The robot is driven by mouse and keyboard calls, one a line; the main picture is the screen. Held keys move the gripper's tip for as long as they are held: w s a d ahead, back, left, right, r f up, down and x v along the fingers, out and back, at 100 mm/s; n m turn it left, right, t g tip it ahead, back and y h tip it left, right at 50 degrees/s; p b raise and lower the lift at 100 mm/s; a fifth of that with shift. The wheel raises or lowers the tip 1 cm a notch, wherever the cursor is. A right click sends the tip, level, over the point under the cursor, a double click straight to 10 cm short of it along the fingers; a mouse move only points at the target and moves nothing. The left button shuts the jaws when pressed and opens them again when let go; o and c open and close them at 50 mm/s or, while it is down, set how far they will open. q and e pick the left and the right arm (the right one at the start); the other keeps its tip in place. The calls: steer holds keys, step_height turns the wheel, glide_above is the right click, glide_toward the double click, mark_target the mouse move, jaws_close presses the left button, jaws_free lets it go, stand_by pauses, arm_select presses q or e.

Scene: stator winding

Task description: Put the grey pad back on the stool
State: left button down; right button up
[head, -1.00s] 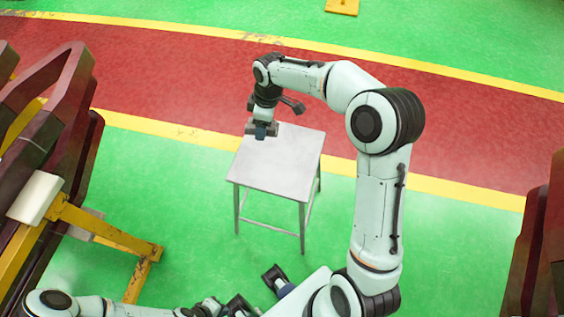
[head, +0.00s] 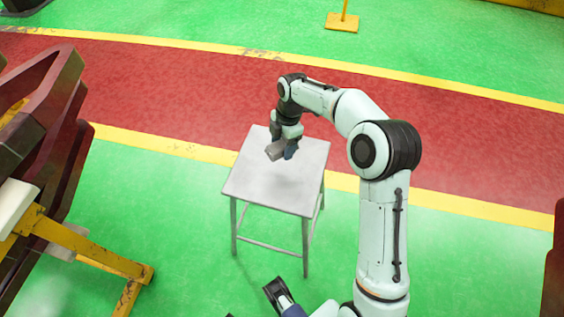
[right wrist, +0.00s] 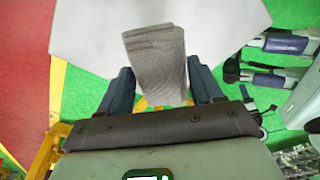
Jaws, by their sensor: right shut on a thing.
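The grey pad (head: 274,151) is a small grey block. My right gripper (head: 283,151) is shut on it and holds it over the back part of the stool. In the right wrist view the pad (right wrist: 157,60) sits tilted between the two dark blue fingers (right wrist: 160,88). The stool (head: 250,187) has a square, pale grey seat on thin metal legs. A faint shadow lies on the seat below the gripper, so the pad seems to be apart from it. The seat (right wrist: 85,35) also shows behind the pad in the right wrist view.
The seat is otherwise bare. A yellow frame (head: 105,258) and dark red machinery (head: 50,125) stand at the left. The green floor (head: 160,200) around the stool is clear, with a red lane (head: 180,90) behind. A yellow post base (head: 342,22) is far back.

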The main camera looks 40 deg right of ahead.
mark_target(281, 167)
step_height(281, 167, down, 3)
steer(key=shift+f, duration=0.15)
arm_select(q)
steer(key=shift+w+a+f+t+b, duration=0.15)
steer(key=shift+w+a+f+b, duration=0.05)
steer(key=shift+w+f+b, duration=0.2)
steer(key=shift+w+a+f+t+b, duration=0.15)
steer(key=shift+w+f+b, duration=0.1)
steer(key=shift+w+f, duration=0.2)
arm_select(e)
steer(key=shift+f, duration=2.75)
arm_select(q)
steer(key=shift+f, duration=0.1)
arm_select(e)
steer(key=shift+f, duration=0.1)
steer(key=o, duration=0.9)
steer(key=shift+o, duration=0.2)
